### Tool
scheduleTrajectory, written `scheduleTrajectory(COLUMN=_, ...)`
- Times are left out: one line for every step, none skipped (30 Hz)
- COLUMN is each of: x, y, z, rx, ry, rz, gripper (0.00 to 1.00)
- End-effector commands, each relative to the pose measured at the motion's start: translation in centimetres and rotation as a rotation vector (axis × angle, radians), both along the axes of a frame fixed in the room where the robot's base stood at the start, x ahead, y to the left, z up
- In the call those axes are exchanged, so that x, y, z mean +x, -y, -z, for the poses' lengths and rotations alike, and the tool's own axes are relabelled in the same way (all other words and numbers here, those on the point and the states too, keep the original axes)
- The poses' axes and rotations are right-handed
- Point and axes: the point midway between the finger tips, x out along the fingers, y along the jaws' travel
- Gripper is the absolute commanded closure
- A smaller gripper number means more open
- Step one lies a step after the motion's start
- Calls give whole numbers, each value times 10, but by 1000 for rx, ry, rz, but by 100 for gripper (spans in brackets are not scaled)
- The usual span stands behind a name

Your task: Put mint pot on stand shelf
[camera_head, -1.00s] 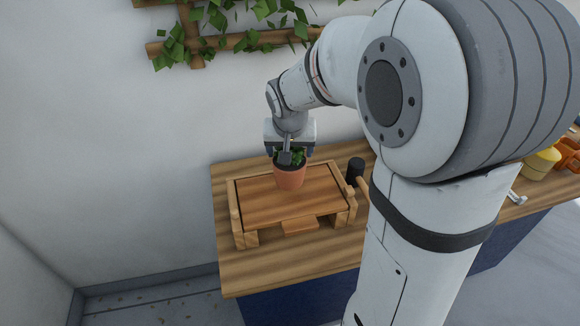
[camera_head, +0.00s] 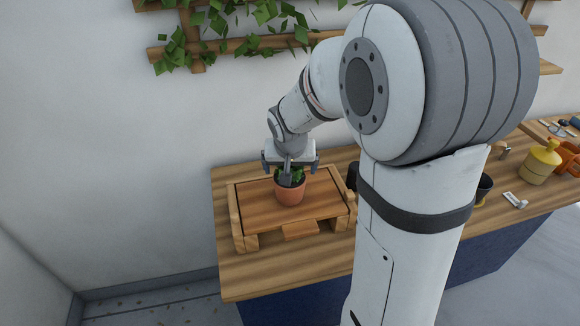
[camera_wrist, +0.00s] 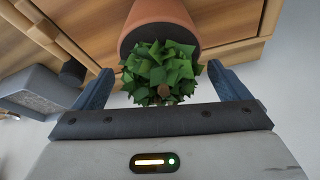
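The mint pot (camera_head: 290,195) is a terracotta pot with green leaves. It appears upright on the top board of the wooden stand shelf (camera_head: 252,207), towards the back of its middle. My gripper (camera_head: 290,166) is just behind and above the pot, with its fingers spread. In the wrist view the leaves (camera_wrist: 160,72) lie between the open fingers of my gripper (camera_wrist: 163,88), with a gap on each side. The terracotta body (camera_wrist: 160,18) is beyond the fingertips. The pot's base contact is seen only from above.
The stand is on a wooden worktop (camera_head: 240,275) against a white wall. A leafy trellis (camera_head: 240,42) hangs above. A dark-headed tool (camera_head: 352,176) stands right of the stand, partly hidden by my arm. A yellow container (camera_head: 541,163) and small tools are farther right.

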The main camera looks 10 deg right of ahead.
Motion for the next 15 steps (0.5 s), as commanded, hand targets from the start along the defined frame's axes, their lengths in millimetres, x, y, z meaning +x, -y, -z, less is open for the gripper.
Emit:
scheduleTrajectory(x=0, y=0, z=0, rx=0, ry=0, rz=0, gripper=2)
scheduleTrajectory(x=0, y=0, z=0, rx=0, ry=0, rz=0, gripper=2)
scheduleTrajectory(x=0, y=0, z=0, rx=0, ry=0, rz=0, gripper=2)
scheduleTrajectory(x=0, y=0, z=0, rx=0, ry=0, rz=0, gripper=2)
scheduleTrajectory(x=0, y=0, z=0, rx=0, ry=0, rz=0, gripper=2)
scheduleTrajectory(x=0, y=0, z=0, rx=0, ry=0, rz=0, gripper=2)
scheduleTrajectory(x=0, y=0, z=0, rx=0, ry=0, rz=1, gripper=2)
scheduleTrajectory(x=0, y=0, z=-1, rx=0, ry=0, rz=1, gripper=2)
scheduleTrajectory(x=0, y=0, z=-3, rx=0, ry=0, rz=1, gripper=2)
scheduleTrajectory(x=0, y=0, z=-4, rx=0, ry=0, rz=1, gripper=2)
scheduleTrajectory(x=-1, y=0, z=-6, rx=0, ry=2, rz=1, gripper=2)
scheduleTrajectory(x=-2, y=-1, z=-11, rx=0, ry=4, rz=1, gripper=2)
scheduleTrajectory(x=-4, y=-1, z=-15, rx=0, ry=5, rz=1, gripper=2)
scheduleTrajectory(x=-6, y=-1, z=-20, rx=0, ry=5, rz=1, gripper=2)
scheduleTrajectory(x=-9, y=-2, z=-28, rx=1, ry=6, rz=0, gripper=2)
